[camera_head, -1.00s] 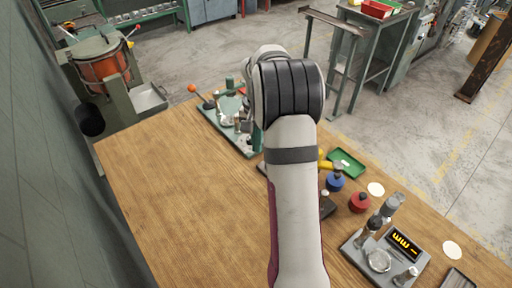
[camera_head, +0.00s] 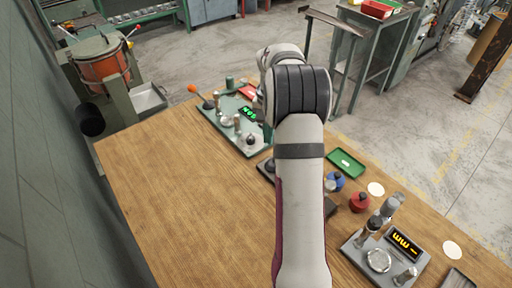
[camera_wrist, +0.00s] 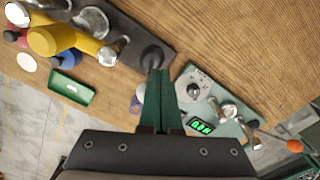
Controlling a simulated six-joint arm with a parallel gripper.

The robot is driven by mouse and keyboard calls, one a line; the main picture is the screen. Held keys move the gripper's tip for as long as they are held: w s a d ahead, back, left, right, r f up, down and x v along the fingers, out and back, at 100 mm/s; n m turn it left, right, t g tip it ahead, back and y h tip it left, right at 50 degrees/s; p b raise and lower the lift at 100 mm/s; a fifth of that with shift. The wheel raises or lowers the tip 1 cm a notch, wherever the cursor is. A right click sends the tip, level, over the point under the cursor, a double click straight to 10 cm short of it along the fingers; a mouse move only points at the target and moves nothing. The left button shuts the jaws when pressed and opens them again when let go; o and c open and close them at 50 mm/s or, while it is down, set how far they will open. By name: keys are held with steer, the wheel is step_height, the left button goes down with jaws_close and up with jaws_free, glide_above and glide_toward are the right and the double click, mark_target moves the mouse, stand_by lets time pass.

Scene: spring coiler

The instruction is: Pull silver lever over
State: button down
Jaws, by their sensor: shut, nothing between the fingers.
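My gripper (camera_wrist: 158,76) is shut and empty in the wrist view. Its fingertips appear beside a round black knob (camera_wrist: 156,56) at the end of a dark base plate (camera_wrist: 140,32); I cannot tell whether they touch. On that plate are a yellow part (camera_wrist: 52,40) and a silver cylindrical piece (camera_wrist: 116,50), possibly the silver lever. The green machine (camera_head: 247,140) has a lit green display, silver posts (camera_wrist: 229,109), a dial (camera_wrist: 194,90) and an orange-knobbed lever (camera_head: 200,94). In the head view my arm hides the gripper and most of the dark plate.
A grey instrument (camera_head: 402,250) with a yellow display stands at the table's right. A red pot (camera_head: 360,202), a blue pot (camera_head: 335,182) and a green tray (camera_head: 346,162) lie along the right edge. The wooden tabletop (camera_head: 190,200) is clear at left.

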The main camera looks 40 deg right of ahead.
steer(key=shift+d, duration=0.3)
steer(key=shift+d+f, duration=0.1)
steer(key=shift+d, duration=0.95)
steer(key=shift+d, duration=0.2)
steer(key=shift+d+f, duration=0.3)
steer(key=shift+d, duration=0.75)
